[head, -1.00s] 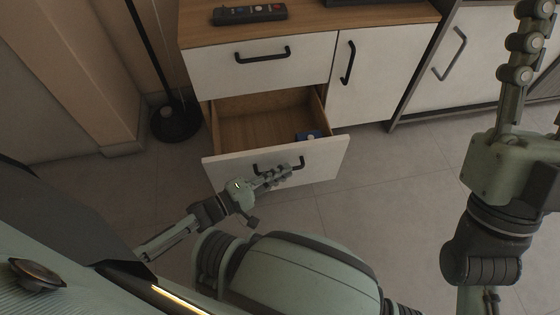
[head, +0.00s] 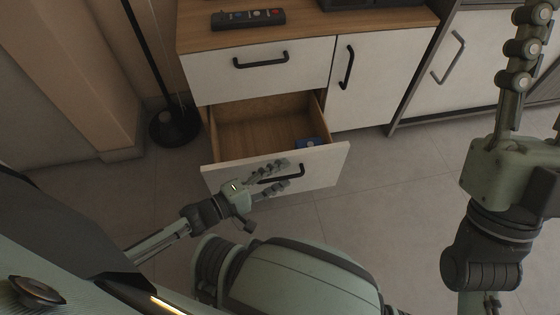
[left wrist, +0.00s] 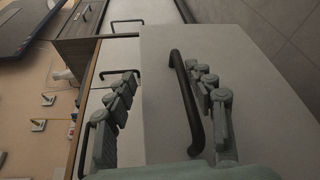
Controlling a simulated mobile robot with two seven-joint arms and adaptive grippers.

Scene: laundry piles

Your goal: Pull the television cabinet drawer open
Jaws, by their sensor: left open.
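The television cabinet (head: 258,68) has its lower drawer (head: 211,178) pulled well out, showing the bare wooden inside (head: 255,130). A black bar handle (head: 301,170) is on the drawer's white front. My left gripper (head: 284,174) is open at this handle, its fingers spread apart. In the left wrist view the handle (left wrist: 190,100) lies between the open fingers, nearer the right-hand one; I cannot tell whether it touches. My right gripper (head: 535,75) is raised at the right, away from the cabinet, with its second finger mostly out of frame.
A blue item (head: 310,143) lies inside the drawer. The upper drawer (head: 215,85) and the door beside it (head: 375,85) are closed. A remote (head: 248,18) lies on top. A black lamp base (head: 175,127) stands at the left. The floor (head: 390,200) in front is clear.

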